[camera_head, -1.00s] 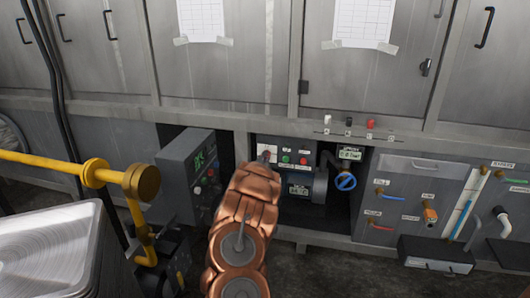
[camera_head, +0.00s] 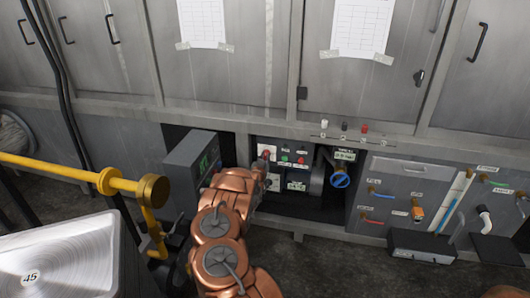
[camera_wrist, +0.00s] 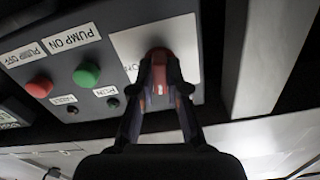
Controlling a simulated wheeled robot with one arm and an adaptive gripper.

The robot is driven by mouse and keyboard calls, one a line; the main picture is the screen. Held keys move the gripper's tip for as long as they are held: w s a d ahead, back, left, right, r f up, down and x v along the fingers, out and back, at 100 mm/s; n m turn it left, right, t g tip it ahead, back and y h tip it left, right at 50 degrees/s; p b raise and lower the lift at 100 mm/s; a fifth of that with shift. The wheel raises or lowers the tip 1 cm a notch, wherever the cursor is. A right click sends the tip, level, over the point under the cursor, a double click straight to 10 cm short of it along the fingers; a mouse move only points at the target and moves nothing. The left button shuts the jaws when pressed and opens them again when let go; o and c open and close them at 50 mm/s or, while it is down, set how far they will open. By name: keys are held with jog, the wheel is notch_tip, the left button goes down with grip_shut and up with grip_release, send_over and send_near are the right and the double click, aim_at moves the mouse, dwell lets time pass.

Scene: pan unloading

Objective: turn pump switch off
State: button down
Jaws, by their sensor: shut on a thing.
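The control panel (camera_head: 285,148) sits in the dark opening under the cabinets, left of the blue valve wheel. In the wrist view, my gripper (camera_wrist: 160,88) is shut on a red rotary switch (camera_wrist: 160,65) on a white plate (camera_wrist: 182,42) marked "ON". Its exact turn angle is partly hidden by the fingers. Beside it are a green button (camera_wrist: 87,73) labelled "PUMP ON" and a red button (camera_wrist: 39,87) labelled "PUMP OFF". The green (camera_head: 284,160) and red buttons (camera_head: 301,161) also show in the head view. There my arm hides most of the gripper.
A blue valve wheel (camera_head: 341,180) is right of the panel. A grey control box (camera_head: 196,160) stands close left of my arm. A yellow pipe (camera_head: 70,174) and a metal pan marked 45 (camera_head: 65,250) are at left. Floor below the opening is clear.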

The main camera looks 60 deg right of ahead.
jog(key=shift+n+p, duration=0.9)
jog(key=shift+n, duration=0.2)
jog(key=c, duration=1.2)
grip_release()
jog(key=shift+o, duration=0.2)
jog(key=v, duration=1.2)
